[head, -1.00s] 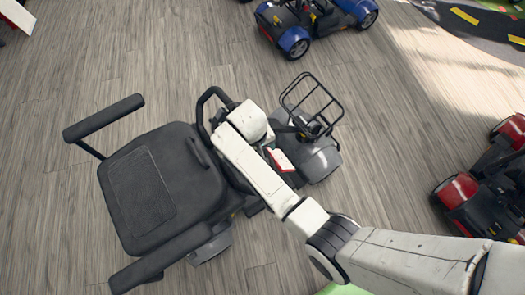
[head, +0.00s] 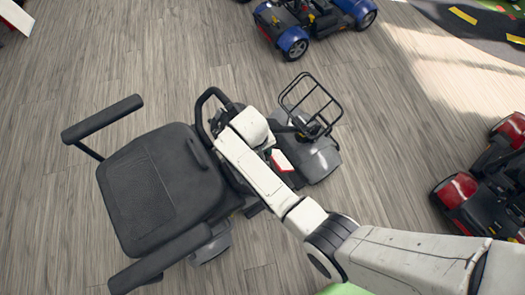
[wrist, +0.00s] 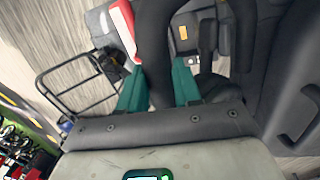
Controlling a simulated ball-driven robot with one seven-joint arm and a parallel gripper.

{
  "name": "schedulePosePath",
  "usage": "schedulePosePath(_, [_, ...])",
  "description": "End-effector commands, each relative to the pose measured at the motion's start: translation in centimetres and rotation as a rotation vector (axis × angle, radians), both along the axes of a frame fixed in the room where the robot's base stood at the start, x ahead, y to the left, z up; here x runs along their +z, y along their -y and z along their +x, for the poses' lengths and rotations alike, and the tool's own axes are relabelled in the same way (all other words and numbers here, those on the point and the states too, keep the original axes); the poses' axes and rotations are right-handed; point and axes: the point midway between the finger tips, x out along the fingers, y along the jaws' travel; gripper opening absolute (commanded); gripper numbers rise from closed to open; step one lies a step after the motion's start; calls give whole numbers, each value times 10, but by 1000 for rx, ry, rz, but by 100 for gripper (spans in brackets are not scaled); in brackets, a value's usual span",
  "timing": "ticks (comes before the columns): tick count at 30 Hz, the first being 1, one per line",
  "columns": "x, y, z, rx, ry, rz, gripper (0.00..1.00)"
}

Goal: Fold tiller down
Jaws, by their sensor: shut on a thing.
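The scooter has a grey front shell (head: 318,158), a black wire basket (head: 312,103) and a black seat (head: 150,190). Its tiller ends in a black loop handle (head: 203,112), which stands up between the seat and the basket. My arm covers the lower tiller in the head view, and my gripper is hidden there. In the wrist view, the teal fingers of my gripper (wrist: 160,87) are on either side of a thick black tiller tube (wrist: 155,35) and shut on it. The basket also shows in the wrist view (wrist: 78,82), left of the fingers.
The seat's armrests (head: 103,118) stick out on both sides. A blue scooter (head: 310,25) stands at the top and a red one (head: 485,185) at the right. Bare wood floor (head: 80,45) lies around the held scooter.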

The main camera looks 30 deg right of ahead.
Motion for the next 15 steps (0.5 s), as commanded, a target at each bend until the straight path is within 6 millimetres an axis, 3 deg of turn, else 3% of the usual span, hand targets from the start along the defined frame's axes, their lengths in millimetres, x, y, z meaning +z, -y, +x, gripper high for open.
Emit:
schedulePosePath(6, [0,0,0,0,0,0,0])
schedulePosePath(15, [1,1,0,0,0,0,0])
